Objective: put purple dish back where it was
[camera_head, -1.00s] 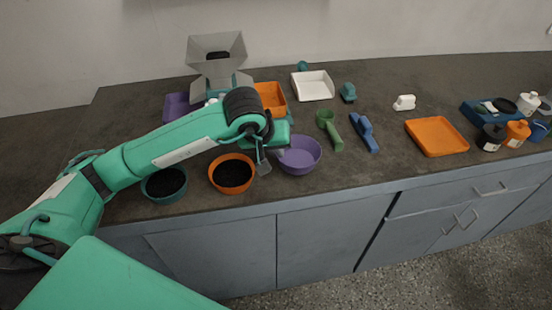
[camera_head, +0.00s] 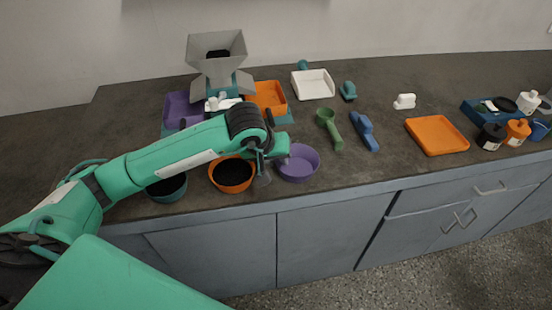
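The purple dish (camera_head: 299,163) is upright and looks empty, near the counter's front edge and just right of the orange bowl. My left gripper (camera_head: 274,167) is at the dish's left rim and appears shut on it. The wrist partly hides the fingertips, and I cannot tell for sure whether the dish's base touches the counter. My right gripper is not in view.
The orange bowl (camera_head: 232,174) and teal bowl (camera_head: 167,187), both with dark contents, stand left of the dish. A grey hopper (camera_head: 216,62) stands behind, near purple (camera_head: 183,108) and orange (camera_head: 268,97) trays. A green scoop (camera_head: 329,127) and blue brush (camera_head: 363,131) lie to the right.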

